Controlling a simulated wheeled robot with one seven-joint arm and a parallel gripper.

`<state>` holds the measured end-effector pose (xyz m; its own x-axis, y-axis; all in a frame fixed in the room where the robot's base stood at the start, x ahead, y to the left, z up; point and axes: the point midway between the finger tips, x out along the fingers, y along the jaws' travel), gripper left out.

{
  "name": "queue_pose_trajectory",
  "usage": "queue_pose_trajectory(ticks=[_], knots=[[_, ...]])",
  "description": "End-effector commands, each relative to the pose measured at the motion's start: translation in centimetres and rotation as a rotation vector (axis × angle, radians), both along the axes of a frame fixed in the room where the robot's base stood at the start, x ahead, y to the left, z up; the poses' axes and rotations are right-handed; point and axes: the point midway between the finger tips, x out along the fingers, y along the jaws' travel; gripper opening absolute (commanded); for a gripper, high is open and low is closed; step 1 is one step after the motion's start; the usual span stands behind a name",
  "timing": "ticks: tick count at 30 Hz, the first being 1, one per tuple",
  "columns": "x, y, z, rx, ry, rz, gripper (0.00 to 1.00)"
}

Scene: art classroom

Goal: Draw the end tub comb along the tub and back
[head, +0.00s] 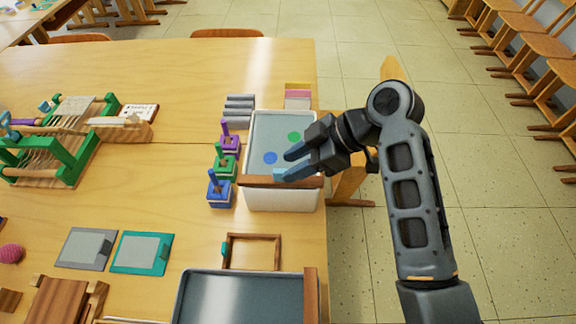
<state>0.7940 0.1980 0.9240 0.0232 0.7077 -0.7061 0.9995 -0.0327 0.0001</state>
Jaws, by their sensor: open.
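A white tub (257,202) with grey-blue liquid stands near the table's right edge. A blue spot (270,158) and a green spot (294,136) show on the liquid. A brown wooden comb bar (262,182) lies across the tub's near end; its teeth, if any, are hidden. My gripper (283,165) reaches in from the right over the tub, open, with its fingers pointing left. The lower fingertip appears just above or beside the comb bar; I cannot tell if they touch. Nothing shows between the fingers.
Blue (220,190), green (226,162) and purple (230,141) pots with tools stand left of the tub. A wooden frame (232,252) and a dark tray (245,275) with a wooden bar (310,295) lie nearer. Grey rolls (239,106) lie behind.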

Motion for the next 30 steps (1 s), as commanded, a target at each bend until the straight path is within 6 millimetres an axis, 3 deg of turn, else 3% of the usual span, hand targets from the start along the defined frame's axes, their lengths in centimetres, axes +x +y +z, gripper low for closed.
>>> queue_pose_trajectory(ticks=[9, 19, 30], knots=[[0.1, 2.7, -2.6, -0.001, 0.001, 0.001, 0.4], [0.1, 3.0, -3.0, -0.001, 0.0, -0.001, 0.4], [0.1, 3.0, -2.9, -0.001, 0.0, -0.001, 0.06]])
